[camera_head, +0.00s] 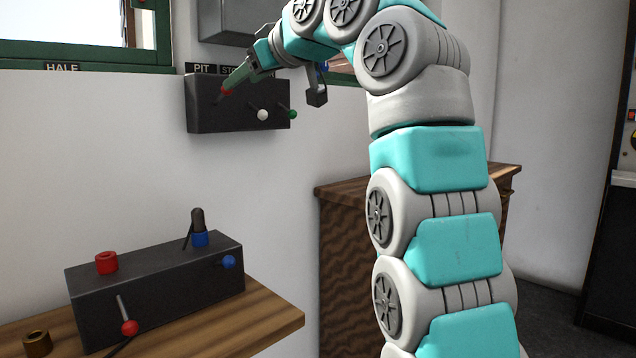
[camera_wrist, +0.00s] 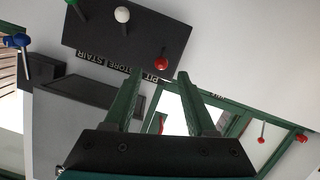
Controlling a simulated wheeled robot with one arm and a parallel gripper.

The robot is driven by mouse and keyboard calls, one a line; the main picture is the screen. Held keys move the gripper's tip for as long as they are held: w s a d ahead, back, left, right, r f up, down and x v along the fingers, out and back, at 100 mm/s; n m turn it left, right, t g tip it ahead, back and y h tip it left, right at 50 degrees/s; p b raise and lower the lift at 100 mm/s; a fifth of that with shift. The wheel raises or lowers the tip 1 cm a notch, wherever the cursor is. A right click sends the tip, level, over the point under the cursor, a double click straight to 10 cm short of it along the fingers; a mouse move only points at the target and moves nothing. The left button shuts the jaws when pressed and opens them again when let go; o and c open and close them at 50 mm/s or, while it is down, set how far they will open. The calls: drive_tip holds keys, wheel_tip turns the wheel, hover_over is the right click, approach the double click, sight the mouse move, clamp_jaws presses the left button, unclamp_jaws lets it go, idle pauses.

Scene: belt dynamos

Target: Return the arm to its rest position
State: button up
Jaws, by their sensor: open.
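My gripper (camera_head: 230,83) is at the end of my raised arm, in front of the dark wall box (camera_head: 240,117) with red, white and green knobs. In the wrist view, my gripper's two green fingers (camera_wrist: 158,80) are apart, with nothing held between them. The red knob (camera_wrist: 162,64) shows just beyond the fingertips, between them in the picture.
A dark box (camera_head: 160,290) with red and blue fittings stands on a wooden shelf (camera_head: 270,318) at lower left, beside a brass ring (camera_head: 37,343). A wooden cabinet (camera_head: 345,250) stands behind my arm. A grey box (camera_head: 228,20) and green-framed window (camera_head: 90,55) are above.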

drive_tip(key=s+d+f+m+g+h, duration=0.2)
drive_tip(key=d+f+m+h, duration=0.2)
drive_tip(key=d+f, duration=0.7)
drive_tip(key=s+d+f+m+g+h, duration=0.15)
drive_tip(key=d+f+m+h, duration=0.35)
drive_tip(key=f, duration=1)
drive_tip(key=s+d+f+m+g, duration=0.1)
drive_tip(key=s+d+f, duration=0.4)
drive_tip(key=s+f, duration=0.5)
drive_tip(key=s+d+f+m+g+h, duration=0.1)
drive_tip(key=s+d+f+g, duration=0.3)
drive_tip(key=s+f, duration=0.6)
drive_tip(key=s+d+f+m+g+h, duration=0.1)
drive_tip(key=s+d+f+g, duration=0.2)
drive_tip(key=s+d+f, duration=0.5)
drive_tip(key=s+f, duration=0.2)
drive_tip(key=s, duration=0.5)
drive_tip(key=shift+f, duration=0.4)
drive_tip(key=shift+g, duration=0.25)
